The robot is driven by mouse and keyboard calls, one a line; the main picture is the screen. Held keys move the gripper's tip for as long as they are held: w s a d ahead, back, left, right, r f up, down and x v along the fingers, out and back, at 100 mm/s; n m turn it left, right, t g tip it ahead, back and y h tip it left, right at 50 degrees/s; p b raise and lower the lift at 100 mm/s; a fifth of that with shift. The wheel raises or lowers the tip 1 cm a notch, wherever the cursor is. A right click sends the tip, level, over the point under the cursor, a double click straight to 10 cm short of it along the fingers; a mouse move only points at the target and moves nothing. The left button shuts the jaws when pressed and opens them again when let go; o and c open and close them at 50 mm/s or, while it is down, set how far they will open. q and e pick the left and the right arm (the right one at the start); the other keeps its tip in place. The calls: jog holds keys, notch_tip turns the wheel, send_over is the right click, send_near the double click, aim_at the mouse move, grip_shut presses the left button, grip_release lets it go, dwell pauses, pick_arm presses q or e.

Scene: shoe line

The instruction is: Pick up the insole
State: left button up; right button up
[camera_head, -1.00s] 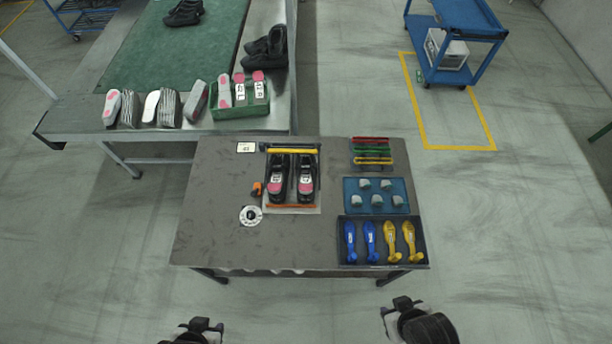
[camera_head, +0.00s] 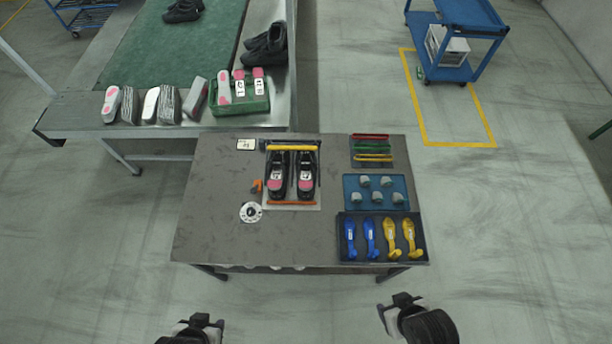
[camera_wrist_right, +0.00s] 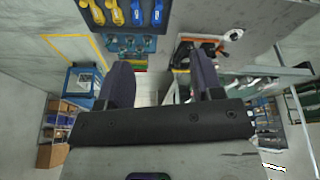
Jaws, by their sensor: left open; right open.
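Insoles with pink patches and white labels stand in a green bin (camera_head: 240,107) on the back bench; one grey-white insole (camera_head: 223,87) is at its left end. More insoles (camera_head: 112,104) stand in a row left of the bin, some white and some grey. A pair of black shoes (camera_head: 278,176) with pink and white tops sits in a fixture on the near table. My left gripper (camera_head: 204,320) and right gripper (camera_head: 401,301) are open and empty, in front of the near table and far from the insoles. The right wrist view shows its two fingers (camera_wrist_right: 162,78) apart.
The near table (camera_head: 215,215) holds a dark tray (camera_head: 380,254) of blue and yellow shoe-shaped pieces, a blue tray (camera_head: 376,205) of grey pieces and coloured bars (camera_head: 371,147). Its left part is mostly clear. A blue cart (camera_head: 455,12) stands at the back right.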

jog(key=o, duration=0.6)
jog(key=shift+w, duration=0.1)
